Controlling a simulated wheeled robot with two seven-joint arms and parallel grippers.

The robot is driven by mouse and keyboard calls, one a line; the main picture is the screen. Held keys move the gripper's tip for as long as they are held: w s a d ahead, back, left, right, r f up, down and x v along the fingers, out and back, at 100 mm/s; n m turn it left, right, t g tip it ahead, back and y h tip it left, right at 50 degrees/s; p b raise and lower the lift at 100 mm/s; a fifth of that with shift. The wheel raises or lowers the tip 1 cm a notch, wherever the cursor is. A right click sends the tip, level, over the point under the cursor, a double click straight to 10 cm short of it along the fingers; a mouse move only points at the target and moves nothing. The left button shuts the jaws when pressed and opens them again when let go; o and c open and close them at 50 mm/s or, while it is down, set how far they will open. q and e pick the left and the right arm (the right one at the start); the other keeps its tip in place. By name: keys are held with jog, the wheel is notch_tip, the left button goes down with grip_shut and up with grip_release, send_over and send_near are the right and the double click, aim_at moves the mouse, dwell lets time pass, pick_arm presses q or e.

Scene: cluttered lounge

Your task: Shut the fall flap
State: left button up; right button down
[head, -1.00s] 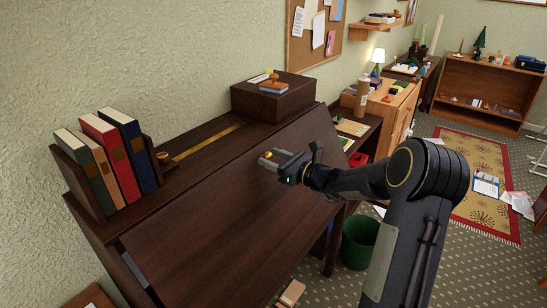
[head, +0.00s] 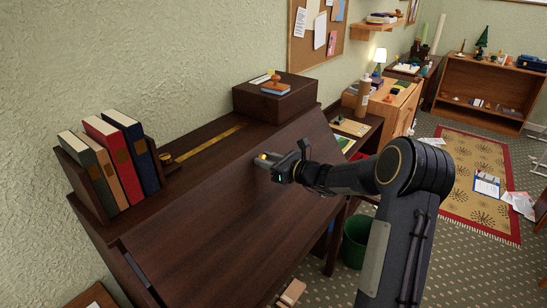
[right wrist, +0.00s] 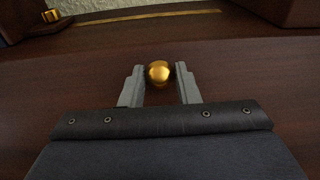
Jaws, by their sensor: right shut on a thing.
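The fall flap (head: 215,225) is a broad dark wood panel on the front of the desk, sloping up toward the desk top. A round brass knob (right wrist: 159,73) sticks out of the flap's upper part. The right wrist view shows the knob between the two grey fingers. My right gripper (head: 267,161) is shut on this knob, with its arm reaching in from the right over the flap. In the head view the fingers hide most of the knob. My left gripper is out of view.
Books (head: 108,160) stand in a holder on the desk top at the left. A brass strip (head: 208,143) lies along the top, and a dark box (head: 276,98) with a stamp sits at the right. A green bin (head: 356,240) stands on the floor behind my right arm.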

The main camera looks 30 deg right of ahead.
jog(key=c, duration=1.1)
grip_release()
jog(key=shift+s, duration=0.15)
jog(key=b+v, duration=0.1)
jog(key=v, duration=0.6)
jog(key=shift+s+d+b, duration=0.15)
jog(key=shift+s+b, duration=0.15)
